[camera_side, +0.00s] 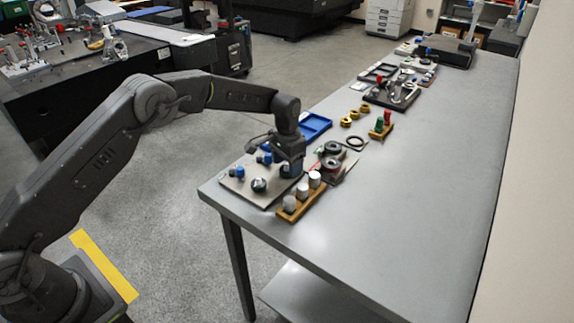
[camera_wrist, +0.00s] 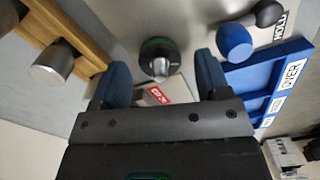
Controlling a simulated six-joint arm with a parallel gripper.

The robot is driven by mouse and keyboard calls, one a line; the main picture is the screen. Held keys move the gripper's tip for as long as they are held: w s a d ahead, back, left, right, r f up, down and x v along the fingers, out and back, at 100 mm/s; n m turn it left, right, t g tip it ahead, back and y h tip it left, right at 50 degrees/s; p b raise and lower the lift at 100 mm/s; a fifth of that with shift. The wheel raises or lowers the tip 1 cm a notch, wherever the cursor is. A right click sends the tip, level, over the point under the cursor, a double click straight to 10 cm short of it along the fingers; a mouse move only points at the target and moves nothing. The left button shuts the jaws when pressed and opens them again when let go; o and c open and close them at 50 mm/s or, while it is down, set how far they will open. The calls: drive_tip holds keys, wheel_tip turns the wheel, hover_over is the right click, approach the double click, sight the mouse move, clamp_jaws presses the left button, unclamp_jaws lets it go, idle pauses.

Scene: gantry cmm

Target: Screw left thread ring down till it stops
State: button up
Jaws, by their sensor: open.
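A dark thread ring with a green rim and a silver centre (camera_wrist: 158,59) sits on the light metal plate (camera_wrist: 110,18) in the wrist view. My gripper (camera_wrist: 160,72) has its two blue fingers spread apart, one on each side of this ring. In the side view my gripper (camera_side: 291,169) is low over the right part of the plate (camera_side: 238,188). A dark ring with a pale centre (camera_side: 259,185) stands to the left of my gripper there. Whether it is the ring between my fingers is unclear.
A wooden block with metal cylinders (camera_side: 299,197) stands close on the right. A blue knob with a black handle (camera_wrist: 235,42) is near one finger, beside the blue tray (camera_wrist: 272,78). A white card with a red label (camera_wrist: 155,94) lies behind the ring. The front right tabletop is clear.

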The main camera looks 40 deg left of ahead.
wheel_tip(320, 180, up, 13)
idle(0.3)
drive_tip(key=s+d+f+n+t+y, duration=0.1)
drive_tip(key=s+d+n+t+y, duration=0.3)
drive_tip(key=n, duration=0.7)
drive_tip(key=shift+h, duration=0.6)
drive_tip(key=x, duration=0.4)
drive_tip(key=s+x, duration=0.1)
drive_tip(key=x, duration=0.8)
drive_tip(key=shift+a+f, duration=0.25)
drive_tip(key=shift+f, duration=0.35)
drive_tip(key=c, duration=0.9)
drive_tip(key=shift+c, duration=0.2)
